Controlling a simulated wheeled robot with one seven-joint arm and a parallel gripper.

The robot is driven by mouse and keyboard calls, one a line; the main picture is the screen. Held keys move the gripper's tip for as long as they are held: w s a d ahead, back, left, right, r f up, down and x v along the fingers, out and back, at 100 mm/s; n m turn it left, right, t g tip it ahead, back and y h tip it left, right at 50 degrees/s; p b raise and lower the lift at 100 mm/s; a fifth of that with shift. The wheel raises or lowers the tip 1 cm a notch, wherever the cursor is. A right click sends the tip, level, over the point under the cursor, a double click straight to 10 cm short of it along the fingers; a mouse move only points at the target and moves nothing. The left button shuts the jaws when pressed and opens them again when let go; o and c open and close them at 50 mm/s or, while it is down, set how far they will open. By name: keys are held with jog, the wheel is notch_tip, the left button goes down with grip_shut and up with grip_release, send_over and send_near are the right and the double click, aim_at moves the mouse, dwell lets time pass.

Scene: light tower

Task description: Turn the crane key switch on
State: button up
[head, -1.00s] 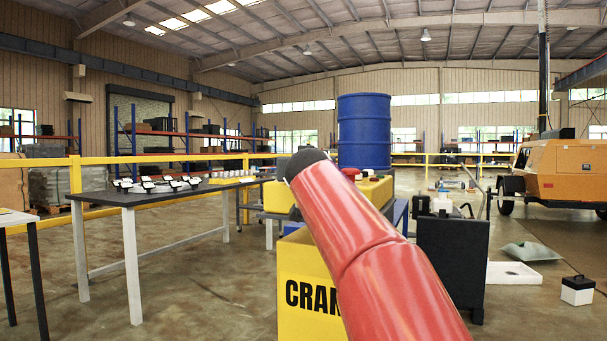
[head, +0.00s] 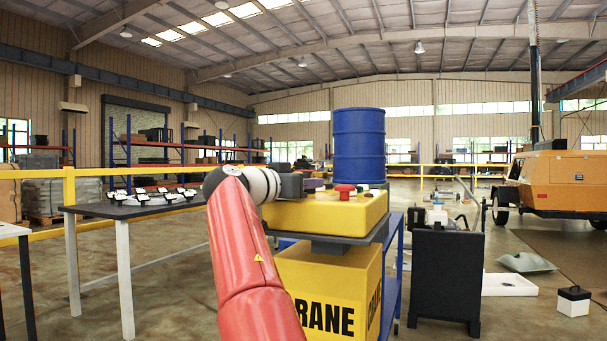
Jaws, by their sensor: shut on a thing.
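The crane control box (head: 335,212) is a yellow box on a yellow pedestal (head: 325,285) lettered as the crane's. A red mushroom button (head: 345,190) and a small white part stand on its top. My gripper (head: 303,186), dark grey at the end of my red arm, is low over the left part of the box top. A purple piece (head: 314,184) shows right at its tip. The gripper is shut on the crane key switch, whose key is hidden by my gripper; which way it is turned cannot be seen.
A blue drum (head: 359,145) stands behind the box. A dark table (head: 125,208) with several small items is at left. A black cabinet (head: 445,275) is close at right, with a white tray (head: 505,284) and a lantern-like box (head: 573,301) on the floor.

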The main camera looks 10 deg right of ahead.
jog(key=shift+m+g+h+p, duration=0.4)
jog(key=shift+m+g+p, duration=0.1)
jog(key=shift+g, duration=0.2)
jog(key=o, duration=1)
jog(key=shift+b+v, duration=0.7)
jog(key=shift+v, duration=3.15)
jog(key=shift+c, duration=0.2)
